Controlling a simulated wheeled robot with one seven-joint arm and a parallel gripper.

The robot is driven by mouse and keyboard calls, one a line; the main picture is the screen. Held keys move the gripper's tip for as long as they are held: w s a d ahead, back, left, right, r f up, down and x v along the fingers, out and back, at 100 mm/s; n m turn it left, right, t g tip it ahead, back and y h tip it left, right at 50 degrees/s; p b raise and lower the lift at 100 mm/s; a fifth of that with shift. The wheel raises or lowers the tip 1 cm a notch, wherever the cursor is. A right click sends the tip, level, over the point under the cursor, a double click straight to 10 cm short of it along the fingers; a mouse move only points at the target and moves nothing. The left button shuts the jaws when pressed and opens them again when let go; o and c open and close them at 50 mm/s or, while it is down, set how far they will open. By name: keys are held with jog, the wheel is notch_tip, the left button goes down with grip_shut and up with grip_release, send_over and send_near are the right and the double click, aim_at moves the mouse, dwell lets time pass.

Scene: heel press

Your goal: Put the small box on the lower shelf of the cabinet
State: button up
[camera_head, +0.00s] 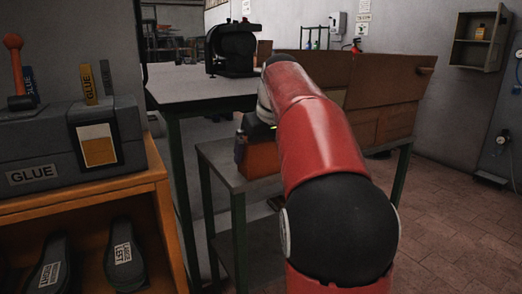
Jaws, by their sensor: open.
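An orange-brown box (260,160), perhaps the small box, sits on the grey metal side table (222,161). My red arm hides its right side. My gripper (250,140) is at the box's top and left side, mostly hidden behind my arm. Its jaws are open; I cannot tell whether they touch the box. A small open wooden cabinet (466,55) hangs on the wall at the upper right, with a yellow bottle (480,32) inside.
An orange shelf unit (165,225) at left holds shoe soles (124,252) below and a grey glue holder (60,150) on top. A table (185,91) with a black machine (232,48) stands behind. A wooden bench (375,75) stands beyond my arm. The tiled floor (460,210) at right is mostly clear.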

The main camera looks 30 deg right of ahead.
jog(key=p+v, duration=0.2)
jog(key=v, duration=1)
jog(key=shift+p, duration=0.35)
